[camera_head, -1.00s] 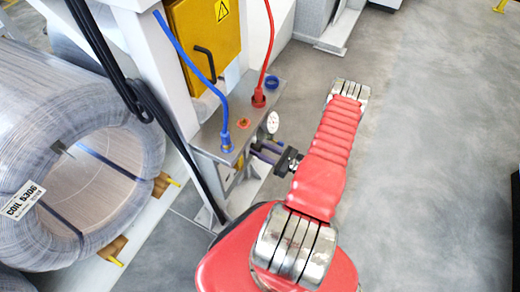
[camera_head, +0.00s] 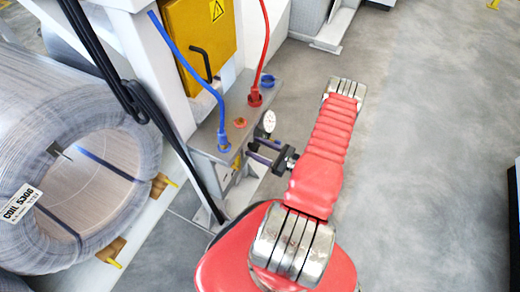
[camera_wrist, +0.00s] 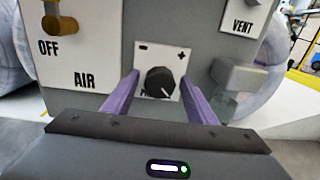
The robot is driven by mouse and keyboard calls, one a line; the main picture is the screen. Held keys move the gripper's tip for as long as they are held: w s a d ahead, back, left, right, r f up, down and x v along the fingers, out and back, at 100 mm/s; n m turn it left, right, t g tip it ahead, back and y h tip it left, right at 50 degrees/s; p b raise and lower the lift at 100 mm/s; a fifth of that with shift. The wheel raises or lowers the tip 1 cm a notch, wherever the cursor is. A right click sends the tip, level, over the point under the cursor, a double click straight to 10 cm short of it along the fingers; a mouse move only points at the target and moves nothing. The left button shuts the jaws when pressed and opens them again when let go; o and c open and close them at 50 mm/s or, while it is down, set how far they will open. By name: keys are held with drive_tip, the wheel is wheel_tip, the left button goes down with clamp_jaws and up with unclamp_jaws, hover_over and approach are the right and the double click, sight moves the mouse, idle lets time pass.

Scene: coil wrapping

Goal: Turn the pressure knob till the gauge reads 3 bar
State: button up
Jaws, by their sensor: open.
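The pressure knob (camera_wrist: 160,82) is black and round with a white pointer line toward its lower right. It sits on a white plate with minus and plus marks in the wrist view. My gripper (camera_wrist: 160,88) is open, its two purple fingers on either side of the knob and apart from it as far as I can tell. In the head view my gripper (camera_head: 262,150) is at the front of the grey box (camera_head: 212,138). The gauge (camera_head: 268,122) is a small white dial at the box's right edge. Its reading is too small to tell.
A brass OFF handle (camera_wrist: 60,25) is at upper left, and a grey block (camera_wrist: 234,74) is right of the knob under a VENT label. Blue (camera_head: 190,68) and red (camera_head: 266,45) hoses enter the box top. A wire coil (camera_head: 70,160) stands left. Floor at right is clear.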

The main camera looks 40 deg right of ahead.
drive_tip(key=v, duration=1.3)
drive_tip(key=shift+s, duration=0.35)
drive_tip(key=shift+d+f, duration=0.1)
drive_tip(key=shift+d, duration=0.05)
